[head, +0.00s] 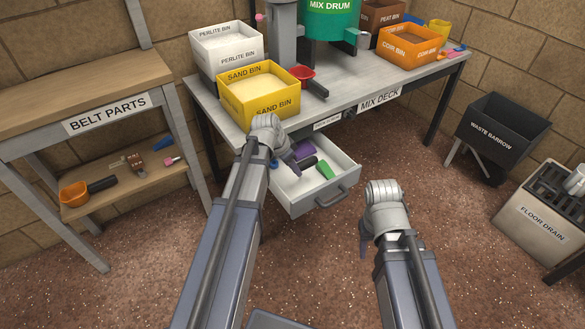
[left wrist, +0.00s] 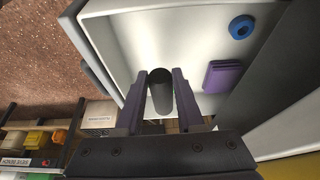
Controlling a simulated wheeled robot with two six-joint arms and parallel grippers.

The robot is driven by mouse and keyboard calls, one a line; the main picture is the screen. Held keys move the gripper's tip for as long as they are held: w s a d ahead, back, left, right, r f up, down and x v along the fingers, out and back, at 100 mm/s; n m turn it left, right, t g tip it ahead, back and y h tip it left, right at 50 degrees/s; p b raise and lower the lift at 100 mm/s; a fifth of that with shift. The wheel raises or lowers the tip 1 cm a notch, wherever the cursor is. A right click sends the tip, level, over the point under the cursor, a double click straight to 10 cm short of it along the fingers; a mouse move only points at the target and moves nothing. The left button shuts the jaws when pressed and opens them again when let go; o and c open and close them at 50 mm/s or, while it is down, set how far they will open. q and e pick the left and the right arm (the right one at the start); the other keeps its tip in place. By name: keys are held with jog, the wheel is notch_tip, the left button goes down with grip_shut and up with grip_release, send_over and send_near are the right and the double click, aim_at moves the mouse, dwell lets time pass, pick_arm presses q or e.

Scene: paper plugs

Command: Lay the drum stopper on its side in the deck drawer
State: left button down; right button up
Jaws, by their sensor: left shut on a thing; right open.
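My left gripper (head: 298,164) reaches over the open deck drawer (head: 345,188). In the left wrist view its fingers (left wrist: 161,88) are shut on a dark grey cylinder (left wrist: 161,95), which I take to be the drum stopper. The pale drawer interior (left wrist: 140,40) lies beyond it; I cannot tell whether the stopper touches the floor. In the head view I cannot separate the stopper from the dark fingers. My right gripper (head: 364,236) is open and empty, hanging to the right of the drawer.
A yellow sand bin (head: 259,99) stands on the mix deck (head: 345,98) above. The belt parts bench (head: 90,80) is at left, the waste barrow (head: 495,130) at right.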

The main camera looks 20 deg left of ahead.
aim_at(297, 189)
pick_arm(q)
jog(key=shift+f, duration=0.15)
notch_tip(297, 189, down, 8)
jog(key=b, duration=0.7)
jog(key=shift+r+b, duration=0.2)
jog(key=shift+b, duration=0.15)
jog(key=shift+f+b, duration=0.5)
jog(key=shift+b, duration=0.05)
jog(key=shift+c, duration=2.2)
grip_release()
jog(key=p+v, duration=0.7)
jog(key=shift+r, duration=0.35)
jog(key=shift+s, duration=0.15)
